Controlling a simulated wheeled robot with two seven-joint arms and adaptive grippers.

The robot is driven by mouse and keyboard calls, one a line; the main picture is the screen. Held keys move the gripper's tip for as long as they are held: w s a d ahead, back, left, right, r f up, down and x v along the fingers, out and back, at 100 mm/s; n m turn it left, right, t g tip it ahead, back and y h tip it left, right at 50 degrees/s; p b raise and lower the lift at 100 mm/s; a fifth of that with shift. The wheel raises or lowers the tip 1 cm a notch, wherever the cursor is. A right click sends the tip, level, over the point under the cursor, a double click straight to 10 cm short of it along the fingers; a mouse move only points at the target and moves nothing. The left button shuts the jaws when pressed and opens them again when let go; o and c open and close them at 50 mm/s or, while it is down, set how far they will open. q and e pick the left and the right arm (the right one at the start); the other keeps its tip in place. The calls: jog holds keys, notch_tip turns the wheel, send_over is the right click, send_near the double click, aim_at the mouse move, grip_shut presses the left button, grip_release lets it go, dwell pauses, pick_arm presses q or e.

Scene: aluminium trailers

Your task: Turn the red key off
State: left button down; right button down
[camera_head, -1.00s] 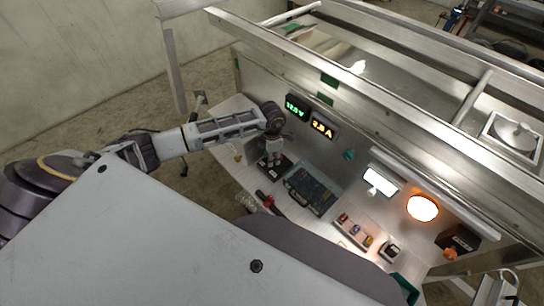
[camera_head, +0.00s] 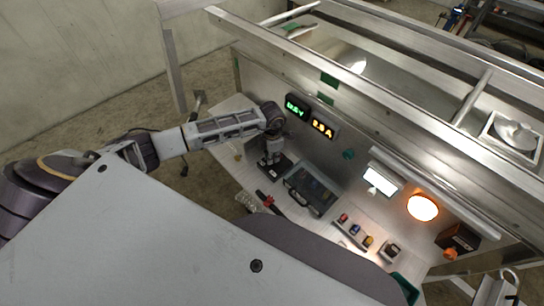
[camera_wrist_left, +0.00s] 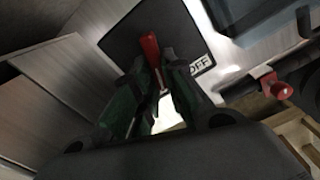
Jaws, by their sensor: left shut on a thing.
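The red key (camera_wrist_left: 150,50) stands up from a dark square plate (camera_wrist_left: 160,30) in the left wrist view. A white OFF label (camera_wrist_left: 199,67) is on that plate, to the right of the key. My left gripper (camera_wrist_left: 155,68) has its green-lined fingers on either side of the key and is shut on it. In the head view the left gripper (camera_head: 269,157) points down over the dark plate (camera_head: 281,166) on the bench; the key is too small or hidden there. My right gripper is not in view.
A dark case (camera_head: 311,189) stands close right of the plate. Red-handled hardware (camera_head: 265,198) lies in front. Green (camera_head: 296,106) and amber (camera_head: 323,127) displays are on the back wall. Aluminium rails (camera_head: 380,105) run above the bench. A glowing orange lamp (camera_head: 423,207) is farther right.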

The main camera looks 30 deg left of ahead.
pick_arm(q)
jog(key=shift+d+n, duration=0.1)
jog(key=shift+n, duration=0.7)
jog(key=n, duration=0.2)
jog(key=shift+s+d+n, duration=0.1)
jog(key=shift+d+n, duration=0.05)
jog(key=shift+n, duration=0.55)
jog(key=n, duration=0.3)
jog(key=d+n, duration=0.1)
jog(key=n, duration=0.1)
jog(key=shift+n, duration=1.6)
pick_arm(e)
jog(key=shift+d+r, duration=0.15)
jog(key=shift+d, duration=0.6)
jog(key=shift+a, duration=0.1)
